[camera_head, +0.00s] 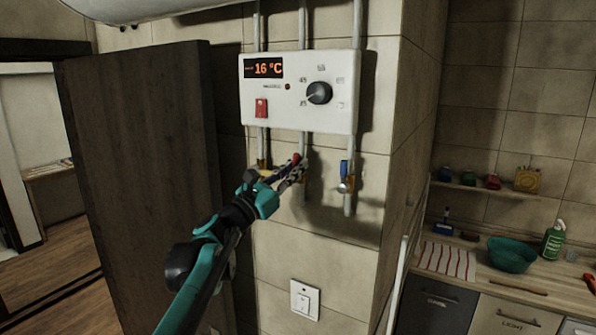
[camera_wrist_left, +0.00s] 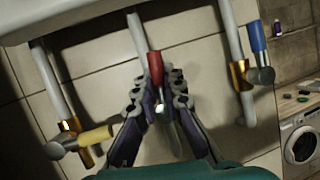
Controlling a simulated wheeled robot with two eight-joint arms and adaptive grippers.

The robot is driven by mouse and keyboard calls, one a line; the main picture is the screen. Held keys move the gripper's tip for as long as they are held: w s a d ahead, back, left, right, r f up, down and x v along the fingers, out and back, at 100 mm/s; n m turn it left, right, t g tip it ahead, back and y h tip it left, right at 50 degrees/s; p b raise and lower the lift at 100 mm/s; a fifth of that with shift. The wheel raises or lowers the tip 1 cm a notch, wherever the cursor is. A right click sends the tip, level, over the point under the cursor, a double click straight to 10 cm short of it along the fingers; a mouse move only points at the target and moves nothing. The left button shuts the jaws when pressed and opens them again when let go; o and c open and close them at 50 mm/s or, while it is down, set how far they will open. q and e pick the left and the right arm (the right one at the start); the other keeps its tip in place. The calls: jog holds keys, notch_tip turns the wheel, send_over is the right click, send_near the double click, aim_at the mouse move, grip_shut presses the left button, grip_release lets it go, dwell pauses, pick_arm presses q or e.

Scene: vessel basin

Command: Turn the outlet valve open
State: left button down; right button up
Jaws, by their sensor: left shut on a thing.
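Three valves sit on pipes below a white heater control box. The middle valve has a red handle (camera_head: 296,158), which also shows upright between my fingers in the left wrist view (camera_wrist_left: 155,68). My left gripper (camera_head: 294,172) is shut on this red handle; its fingers (camera_wrist_left: 158,88) hide most of the valve body. A blue-handled valve (camera_head: 344,170) is on the right pipe, its handle upright in the left wrist view (camera_wrist_left: 256,37). A yellow-handled valve (camera_wrist_left: 94,135) is on the left pipe, its handle pointing sideways. My right gripper is not in view.
The control box (camera_head: 298,92) hangs just above the valves, reading 16 °C, with a black knob (camera_head: 319,93) and a red switch (camera_head: 261,108). A dark door (camera_head: 145,150) stands at left. A wall switch (camera_head: 304,299) is below. A counter with a teal bowl (camera_head: 511,254) is at right.

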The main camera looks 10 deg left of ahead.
pick_arm(q)
jog(key=shift+a+r+n+t+y, duration=0.15)
jog(key=shift+n+t+y, duration=0.3)
jog(key=shift+n, duration=0.45)
jog(key=shift+w+a, duration=0.1)
jog(key=c, duration=1.6)
grip_release()
jog(key=shift+a, duration=0.1)
jog(key=shift+s+a+f, duration=0.1)
jog(key=shift+s+f, duration=0.15)
jog(key=shift+s, duration=0.05)
jog(key=v, duration=1.1)
jog(key=shift+a+n, duration=0.2)
jog(key=shift+n, duration=0.1)
